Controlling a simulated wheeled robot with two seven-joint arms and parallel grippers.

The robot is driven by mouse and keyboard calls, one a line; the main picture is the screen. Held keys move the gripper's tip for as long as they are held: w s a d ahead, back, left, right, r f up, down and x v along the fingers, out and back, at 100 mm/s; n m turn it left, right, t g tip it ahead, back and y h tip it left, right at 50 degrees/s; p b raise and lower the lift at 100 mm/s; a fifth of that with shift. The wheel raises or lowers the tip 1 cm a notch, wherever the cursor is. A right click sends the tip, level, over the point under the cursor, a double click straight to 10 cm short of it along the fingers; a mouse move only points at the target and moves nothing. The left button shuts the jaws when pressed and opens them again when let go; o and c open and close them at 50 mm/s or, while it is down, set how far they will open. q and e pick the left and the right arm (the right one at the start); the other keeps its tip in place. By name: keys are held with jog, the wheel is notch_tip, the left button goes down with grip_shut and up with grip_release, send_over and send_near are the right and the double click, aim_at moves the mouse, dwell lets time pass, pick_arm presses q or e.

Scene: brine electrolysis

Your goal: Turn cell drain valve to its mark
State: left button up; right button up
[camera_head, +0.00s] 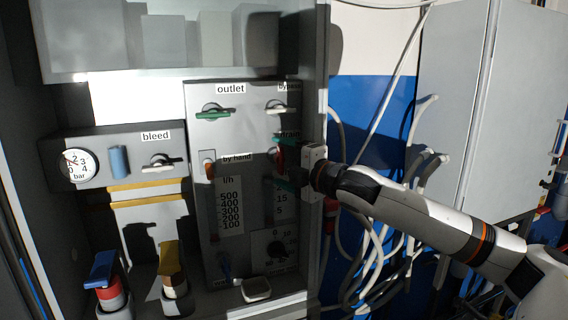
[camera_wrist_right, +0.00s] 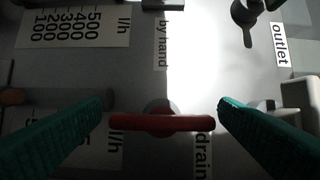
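The cell drain valve has a red bar handle (camera_wrist_right: 160,123), seen in the right wrist view beside the "drain" label (camera_wrist_right: 203,155). The bar lies crosswise in that picture. The teal fingers of my right gripper (camera_wrist_right: 163,106) are open, one near each end of the bar. I cannot tell if either finger touches it. In the head view my right gripper (camera_head: 291,158) is at the right side of the grey panel (camera_head: 240,135) and hides most of the drain valve. I see no mark for the valve. My left gripper is out of view.
The green outlet valve (camera_head: 213,113) and a bypass valve (camera_head: 277,107) sit above. A bleed valve (camera_head: 163,161) and a pressure gauge (camera_head: 77,165) are at the left. Pale hoses (camera_head: 385,225) hang behind my right arm.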

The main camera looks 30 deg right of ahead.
jog(key=shift+s+d+f+b, duration=0.1)
jog(key=shift+s+d+b, duration=0.1)
jog(key=shift+s+b, duration=0.15)
jog(key=s+d+b, duration=0.1)
jog(key=s+b, duration=0.4)
jog(key=s, duration=0.6)
jog(key=shift+d, duration=0.25)
jog(key=shift+s, duration=0.1)
